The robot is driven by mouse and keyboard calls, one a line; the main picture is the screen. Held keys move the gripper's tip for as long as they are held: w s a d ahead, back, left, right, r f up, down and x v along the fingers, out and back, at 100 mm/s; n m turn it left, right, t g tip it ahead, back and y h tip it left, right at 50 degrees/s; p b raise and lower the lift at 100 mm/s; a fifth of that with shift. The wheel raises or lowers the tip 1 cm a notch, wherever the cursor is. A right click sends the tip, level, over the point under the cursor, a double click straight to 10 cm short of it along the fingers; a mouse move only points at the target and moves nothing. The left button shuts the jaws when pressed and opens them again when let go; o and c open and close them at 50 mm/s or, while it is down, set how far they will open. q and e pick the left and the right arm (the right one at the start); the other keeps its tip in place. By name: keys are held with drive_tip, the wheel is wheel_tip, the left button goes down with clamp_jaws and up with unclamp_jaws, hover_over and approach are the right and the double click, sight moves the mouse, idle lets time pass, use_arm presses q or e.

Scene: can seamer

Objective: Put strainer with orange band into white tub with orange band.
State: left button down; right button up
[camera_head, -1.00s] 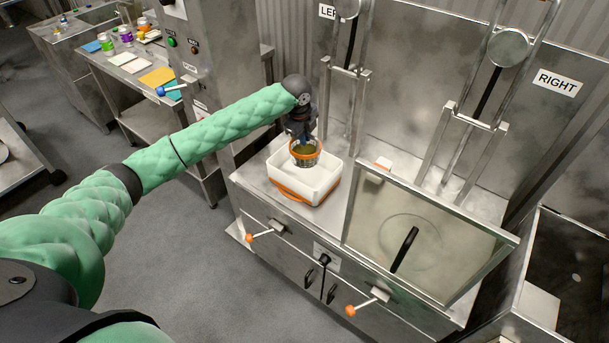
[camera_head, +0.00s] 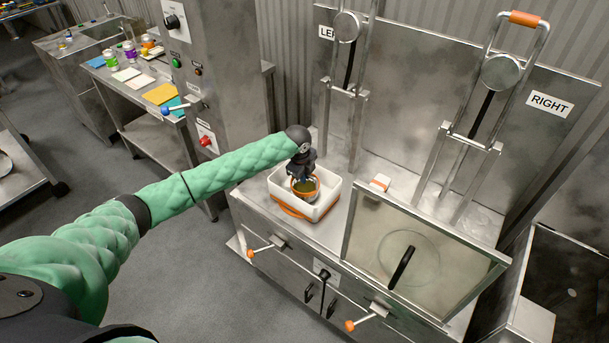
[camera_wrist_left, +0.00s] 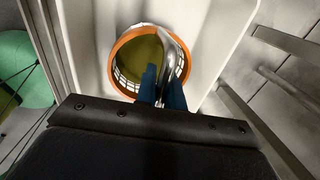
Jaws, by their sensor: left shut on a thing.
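The strainer with orange band (camera_head: 306,188) is inside the white tub's opening in the head view, upright or nearly so. The white tub with orange band (camera_head: 325,203) stands on the steel counter, and its orange band shows along the lower front. My left gripper (camera_head: 301,177) is above the strainer and shut on it. In the left wrist view, the blue fingertips (camera_wrist_left: 162,88) are closed at the strainer's metal handle, over the orange rim (camera_wrist_left: 122,41) and mesh (camera_wrist_left: 186,62). The tub's pale walls (camera_wrist_left: 222,40) surround it. Whether the strainer touches the tub floor is hidden. My right gripper is not in view.
A framed clear panel with a black handle (camera_head: 402,268) stands right of the tub. A small white and orange object (camera_head: 380,182) lies behind it. Upright metal lever frames (camera_head: 345,110) rise at the back. A side table (camera_head: 130,85) holds jars and cloths.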

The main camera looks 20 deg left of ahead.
use_arm(q)
drive_tip(key=c, duration=1.5)
unclamp_jaws()
drive_tip(key=shift+f, duration=0.1)
